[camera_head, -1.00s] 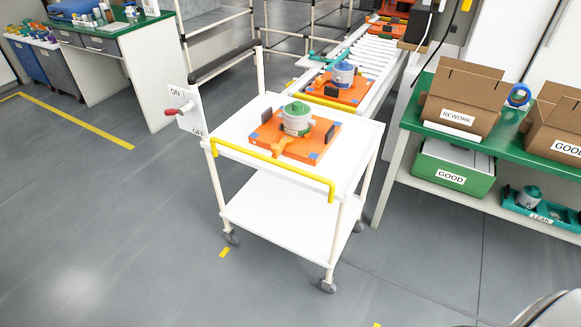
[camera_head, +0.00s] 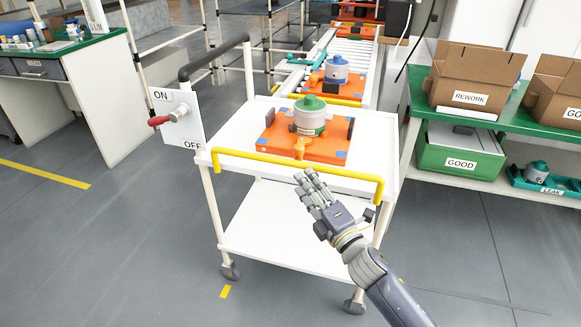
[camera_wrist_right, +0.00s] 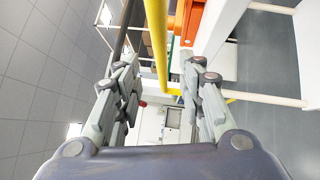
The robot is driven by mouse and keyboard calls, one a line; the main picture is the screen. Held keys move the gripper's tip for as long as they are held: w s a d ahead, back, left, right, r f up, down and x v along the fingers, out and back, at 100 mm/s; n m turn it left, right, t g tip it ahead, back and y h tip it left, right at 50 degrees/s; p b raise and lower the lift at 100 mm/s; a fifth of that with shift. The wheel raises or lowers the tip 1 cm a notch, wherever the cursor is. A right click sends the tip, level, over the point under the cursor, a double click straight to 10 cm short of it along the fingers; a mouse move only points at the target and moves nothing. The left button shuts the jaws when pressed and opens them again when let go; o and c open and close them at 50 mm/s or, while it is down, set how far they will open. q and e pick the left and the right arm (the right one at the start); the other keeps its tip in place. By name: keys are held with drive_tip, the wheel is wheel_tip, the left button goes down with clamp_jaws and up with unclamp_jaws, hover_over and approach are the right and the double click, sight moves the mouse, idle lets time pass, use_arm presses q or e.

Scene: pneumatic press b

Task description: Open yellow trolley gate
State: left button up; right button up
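The yellow gate bar (camera_head: 255,157) runs across the near edge of the white trolley (camera_head: 262,242), with its ends bent down at both front corners. An orange pallet (camera_head: 325,150) with a grey, green-topped part (camera_head: 309,118) sits on the trolley top behind the bar. My right gripper (camera_head: 308,182) is just in front of and below the bar, right of its middle. In the right wrist view, my right gripper (camera_wrist_right: 163,72) has its fingers spread with nothing held. The yellow bar (camera_wrist_right: 157,40) appears between and beyond them. My left gripper is not in view.
A white ON/OFF panel (camera_head: 165,112) with a red-handled lever is at the trolley's left. A roller conveyor (camera_head: 350,55) lies behind. A green shelf on the right holds boxes, including the rework box (camera_head: 468,80). The floor in front of the trolley is open.

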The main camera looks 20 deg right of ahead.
sight(290, 164)
drive_tip(key=x, duration=0.9)
drive_tip(key=shift+f, duration=0.1)
clamp_jaws()
